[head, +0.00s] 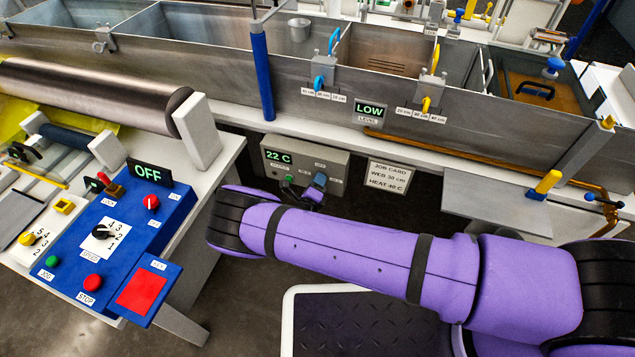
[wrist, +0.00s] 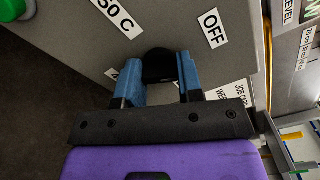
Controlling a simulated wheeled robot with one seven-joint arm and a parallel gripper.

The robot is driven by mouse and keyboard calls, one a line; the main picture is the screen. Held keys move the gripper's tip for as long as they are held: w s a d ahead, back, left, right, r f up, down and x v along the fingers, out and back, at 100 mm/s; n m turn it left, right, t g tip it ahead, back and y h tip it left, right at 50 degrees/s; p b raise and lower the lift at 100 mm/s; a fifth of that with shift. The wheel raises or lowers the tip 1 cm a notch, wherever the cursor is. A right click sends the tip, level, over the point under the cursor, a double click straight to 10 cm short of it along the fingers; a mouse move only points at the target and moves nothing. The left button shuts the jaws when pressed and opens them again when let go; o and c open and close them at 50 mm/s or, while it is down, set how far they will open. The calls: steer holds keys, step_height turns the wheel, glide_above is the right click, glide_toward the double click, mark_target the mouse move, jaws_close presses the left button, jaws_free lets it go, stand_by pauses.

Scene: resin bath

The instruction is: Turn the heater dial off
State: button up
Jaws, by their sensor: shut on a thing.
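The heater box (head: 335,166) is a grey box under the bath front, with a green "22 C" display (head: 279,155). My gripper (head: 304,187) is at its front face. In the wrist view, the blue fingers of my gripper (wrist: 162,82) are shut on the black heater dial (wrist: 159,64), one finger on each side. An "OFF" label (wrist: 212,29) is to the right of the dial and a "50 C" label (wrist: 118,17) is to its upper left. Another label is mostly hidden by the left finger. Which way the dial points cannot be seen.
A white job card (head: 388,177) hangs right of the heater box. A blue control panel (head: 125,235) with a red stop button stands at the left. A grey shelf (head: 497,208) juts out at the right. A green knob (wrist: 11,9) shows in the wrist view's corner.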

steer(key=n, duration=0.4)
steer(key=shift+s+f+n, duration=0.1)
steer(key=shift+n, duration=0.3)
stand_by(0.4)
steer(key=o, duration=0.9)
steer(key=shift+o, duration=0.2)
steer(key=v, duration=1)
steer(key=shift+s, duration=0.35)
steer(key=shift+a, duration=0.15)
